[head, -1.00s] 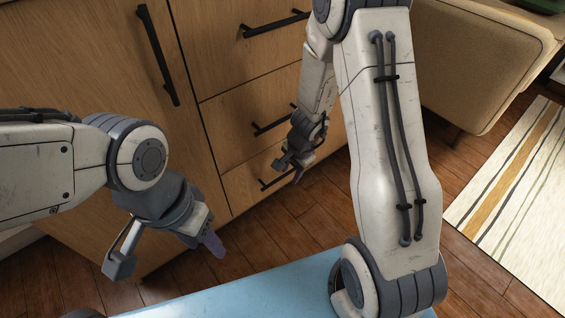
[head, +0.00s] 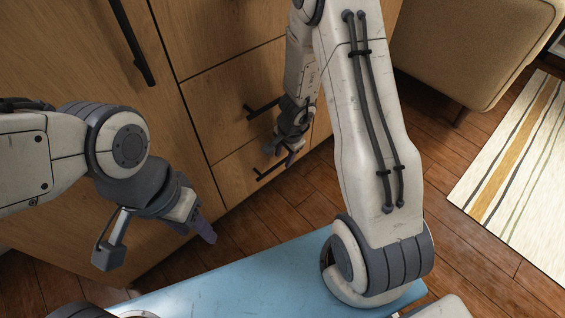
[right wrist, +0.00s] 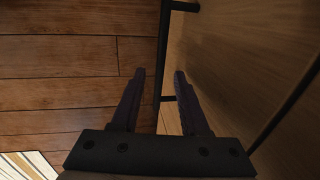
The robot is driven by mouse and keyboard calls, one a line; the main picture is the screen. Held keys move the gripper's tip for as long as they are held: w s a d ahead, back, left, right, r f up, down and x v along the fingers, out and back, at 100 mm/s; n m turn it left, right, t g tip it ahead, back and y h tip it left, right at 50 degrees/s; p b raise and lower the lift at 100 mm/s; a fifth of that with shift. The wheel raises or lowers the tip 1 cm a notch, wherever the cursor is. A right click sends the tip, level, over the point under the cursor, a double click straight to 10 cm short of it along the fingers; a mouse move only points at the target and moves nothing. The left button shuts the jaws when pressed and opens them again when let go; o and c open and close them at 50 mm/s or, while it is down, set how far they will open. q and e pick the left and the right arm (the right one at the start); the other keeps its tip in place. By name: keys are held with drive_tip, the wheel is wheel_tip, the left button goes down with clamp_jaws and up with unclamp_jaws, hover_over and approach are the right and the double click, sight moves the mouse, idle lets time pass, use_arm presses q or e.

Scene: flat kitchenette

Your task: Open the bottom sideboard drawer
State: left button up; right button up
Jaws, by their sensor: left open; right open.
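The bottom sideboard drawer (head: 232,178) is shut, low on the wooden sideboard in the head view. Its dark bar handle (head: 268,171) is partly hidden by my right gripper (head: 287,150), which is open just above and beside it. In the right wrist view, a dark handle bar (right wrist: 163,60) runs between the two spread fingers of my right gripper (right wrist: 161,75). The fingers are not closed on the bar. I cannot tell how deep it sits between them. My left gripper (head: 155,243) is open and empty, in front of the sideboard at the left.
The drawer above has its own dark handle (head: 262,110), near my right wrist. A tall door handle (head: 132,45) is at the upper left. A beige seat (head: 470,50) and striped rug (head: 515,170) are at the right. Wooden floor (head: 270,218) before the drawer is clear.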

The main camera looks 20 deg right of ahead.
drive_tip(key=shift+w+a+f, duration=0.1)
drive_tip(key=shift+f, duration=0.5)
drive_tip(key=shift+r, duration=0.1)
clamp_jaws()
idle(0.9)
